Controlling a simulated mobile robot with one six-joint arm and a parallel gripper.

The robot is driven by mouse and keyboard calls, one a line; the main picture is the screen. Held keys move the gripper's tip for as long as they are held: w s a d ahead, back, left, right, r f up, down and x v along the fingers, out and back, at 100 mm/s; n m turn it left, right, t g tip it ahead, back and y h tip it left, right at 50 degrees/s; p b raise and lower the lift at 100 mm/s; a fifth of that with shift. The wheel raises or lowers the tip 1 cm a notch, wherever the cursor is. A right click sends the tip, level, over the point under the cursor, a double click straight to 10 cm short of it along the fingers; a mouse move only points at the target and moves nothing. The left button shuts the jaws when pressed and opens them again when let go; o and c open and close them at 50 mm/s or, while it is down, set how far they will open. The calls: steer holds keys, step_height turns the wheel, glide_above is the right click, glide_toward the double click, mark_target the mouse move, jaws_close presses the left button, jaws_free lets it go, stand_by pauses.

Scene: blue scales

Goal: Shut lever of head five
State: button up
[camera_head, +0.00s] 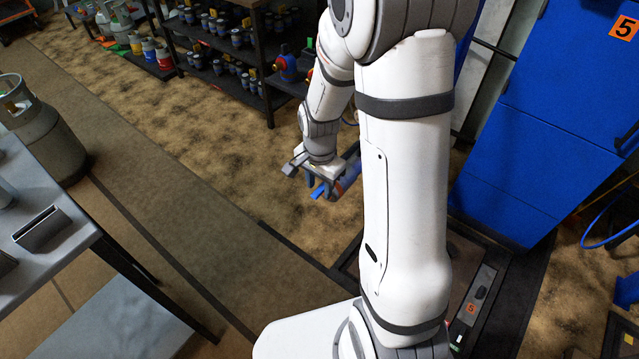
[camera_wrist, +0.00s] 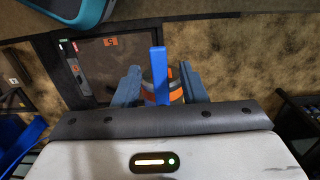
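In the wrist view a blue lever (camera_wrist: 158,70) stands upright between the fingers of my gripper (camera_wrist: 159,86). Behind it is a round head (camera_wrist: 175,93) with orange and grey bands, partly hidden by the lever and fingers. The fingers are apart, one on each side of the lever, with visible gaps. In the head view my gripper (camera_head: 322,179) is beyond my white arm, around a blue part (camera_head: 320,192); the rest of the head is mostly hidden there.
A blue cabinet (camera_head: 540,120) with an orange 5 plate (camera_head: 625,27) stands at right. A dark platform (camera_wrist: 92,68) with a 5 label lies below. A grey gas cylinder (camera_head: 40,130) and metal table (camera_head: 45,205) are at left. A shelf (camera_head: 240,60) stands behind.

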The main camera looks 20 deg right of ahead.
jaws_close()
stand_by(0.4)
